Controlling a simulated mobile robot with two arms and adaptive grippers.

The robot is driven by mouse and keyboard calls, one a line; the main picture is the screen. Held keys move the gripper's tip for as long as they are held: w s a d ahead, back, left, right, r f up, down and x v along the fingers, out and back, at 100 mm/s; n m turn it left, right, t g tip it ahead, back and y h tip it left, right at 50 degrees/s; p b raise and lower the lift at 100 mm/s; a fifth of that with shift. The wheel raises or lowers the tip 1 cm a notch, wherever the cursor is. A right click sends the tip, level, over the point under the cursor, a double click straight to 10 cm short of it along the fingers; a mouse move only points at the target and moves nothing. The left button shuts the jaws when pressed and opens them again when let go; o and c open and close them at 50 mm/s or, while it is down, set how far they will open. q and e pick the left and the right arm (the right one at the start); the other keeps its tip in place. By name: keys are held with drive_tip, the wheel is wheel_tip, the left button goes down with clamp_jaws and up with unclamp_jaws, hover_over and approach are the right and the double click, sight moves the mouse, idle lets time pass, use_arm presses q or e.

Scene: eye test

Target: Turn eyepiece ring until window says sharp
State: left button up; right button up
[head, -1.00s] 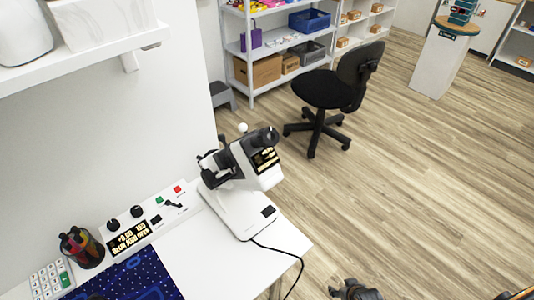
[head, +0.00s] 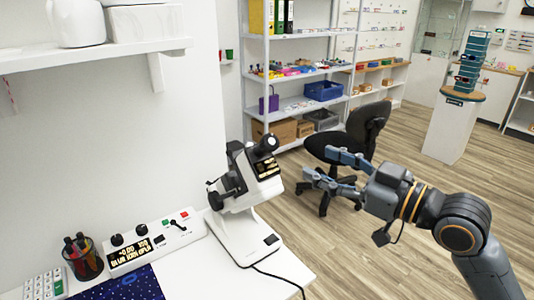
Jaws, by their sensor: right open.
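The white and black eye-test instrument (head: 240,222) stands on the white table. Its black eyepiece (head: 266,143) points up and to the right at the top of the instrument. The ring on it is too small to make out clearly. A dark window (head: 267,168) with lit yellowish text sits just below the eyepiece; I cannot read the text. My right gripper (head: 317,168) is open and empty, to the right of the eyepiece and apart from it, its fingers pointing left toward the instrument. My left gripper is not in view.
A control panel (head: 186,230) with knobs and a lit display lies left of the instrument. A pen cup (head: 84,260) and a keypad (head: 45,285) are at the lower left. A black chair (head: 345,140) stands behind my gripper. A wall shelf (head: 100,52) hangs at upper left.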

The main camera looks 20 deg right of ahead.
sight(273, 143)
drive_tip(key=p+x, duration=0.3)
drive_tip(key=x, duration=0.9)
drive_tip(key=shift+w+r, duration=0.15)
drive_tip(key=shift+w, duration=0.1)
drive_tip(key=shift+p+x, duration=0.35)
drive_tip(key=shift+x, duration=0.4)
drive_tip(key=shift+c, duration=0.2)
